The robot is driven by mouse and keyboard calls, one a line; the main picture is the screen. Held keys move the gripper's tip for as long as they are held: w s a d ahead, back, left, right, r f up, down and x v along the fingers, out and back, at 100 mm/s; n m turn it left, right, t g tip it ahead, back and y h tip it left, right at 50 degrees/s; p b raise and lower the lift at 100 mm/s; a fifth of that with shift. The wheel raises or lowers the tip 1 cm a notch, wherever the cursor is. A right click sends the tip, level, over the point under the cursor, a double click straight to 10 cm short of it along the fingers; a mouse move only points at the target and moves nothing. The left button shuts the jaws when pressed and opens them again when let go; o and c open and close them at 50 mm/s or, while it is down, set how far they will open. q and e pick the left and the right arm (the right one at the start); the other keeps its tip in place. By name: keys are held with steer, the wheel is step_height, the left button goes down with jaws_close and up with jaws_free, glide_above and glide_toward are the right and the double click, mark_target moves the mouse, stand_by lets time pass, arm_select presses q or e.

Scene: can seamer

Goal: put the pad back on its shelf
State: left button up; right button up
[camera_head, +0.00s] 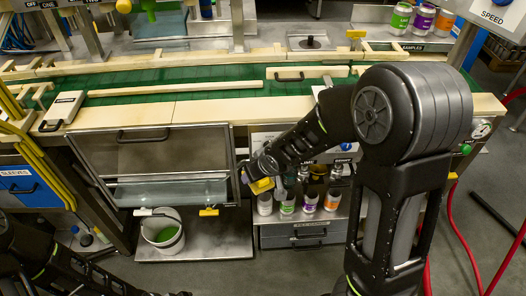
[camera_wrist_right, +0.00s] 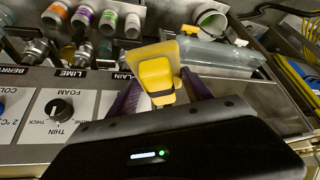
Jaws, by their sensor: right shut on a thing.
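The pad (camera_wrist_right: 157,75) is a yellow block with a paler yellow plate behind it. My right gripper (camera_wrist_right: 160,95) is shut on it, with a purple finger on each side.
A white bucket (camera_head: 163,235) with green inside stands on the low shelf. Several cans (camera_head: 287,205) stand right of the pad. The glass-fronted cabinet (camera_head: 150,155) is to the left. A green conveyor (camera_head: 220,85) runs behind.

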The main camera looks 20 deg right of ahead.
mark_target(253, 191)
steer(key=shift+m+h, duration=0.3)
steer(key=shift+m, duration=0.3)
steer(key=f, duration=0.2)
steer(key=s+a+f, duration=0.1)
steer(key=f, duration=0.1)
steer(key=a+f, duration=0.1)
steer(key=f, duration=0.1)
steer(key=shift+s, duration=0.2)
steer(key=shift+w, duration=0.15)
steer(key=shift+d+r, duration=0.1)
